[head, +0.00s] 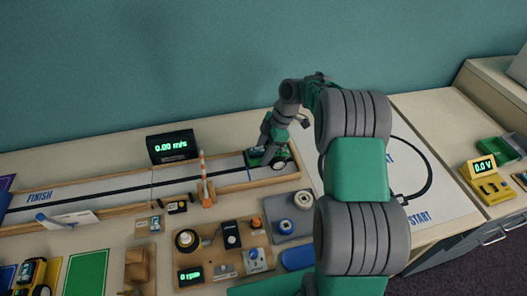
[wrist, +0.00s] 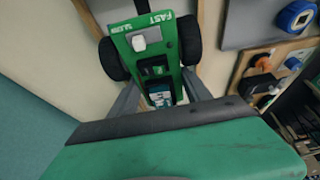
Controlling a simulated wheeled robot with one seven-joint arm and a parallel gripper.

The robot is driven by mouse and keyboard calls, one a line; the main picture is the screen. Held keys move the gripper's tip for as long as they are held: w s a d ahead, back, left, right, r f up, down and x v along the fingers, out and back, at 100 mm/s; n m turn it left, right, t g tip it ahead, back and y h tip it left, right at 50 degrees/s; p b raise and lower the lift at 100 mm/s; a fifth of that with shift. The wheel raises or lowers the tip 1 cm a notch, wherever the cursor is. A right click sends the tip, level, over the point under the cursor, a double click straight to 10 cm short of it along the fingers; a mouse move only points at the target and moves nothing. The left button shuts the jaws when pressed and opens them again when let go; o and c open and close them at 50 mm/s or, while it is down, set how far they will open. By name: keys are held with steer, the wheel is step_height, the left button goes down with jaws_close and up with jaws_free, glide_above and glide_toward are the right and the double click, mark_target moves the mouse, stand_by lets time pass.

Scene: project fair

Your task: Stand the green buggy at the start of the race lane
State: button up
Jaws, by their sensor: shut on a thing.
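The green buggy (head: 268,157) with black wheels is at the right end of the race lane (head: 215,181) in the head view. It appears upright there; I cannot tell whether its wheels touch the lane floor. My gripper (head: 270,145) is shut on it from above, the fingers partly hidden by the arm. In the wrist view the buggy (wrist: 150,45), marked "FAST", sits between the two grey fingers of my gripper (wrist: 160,92). The lane has wooden side rails and a black centre line, with "FINISH" written at its left end.
An orange-and-white post (head: 205,180) stands at the lane's near rail. A speed display (head: 172,146) reading 0.00 m/s stands behind the lane. A wooden board (head: 215,262) with parts and a grey tray (head: 289,216) lie in front. A white sheet (head: 435,190) marked "START" lies to the right.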

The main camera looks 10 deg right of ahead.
steer(key=shift+f+b, duration=1)
steer(key=shift+b, duration=0.4)
stand_by(1.6)
steer(key=o, duration=1.2)
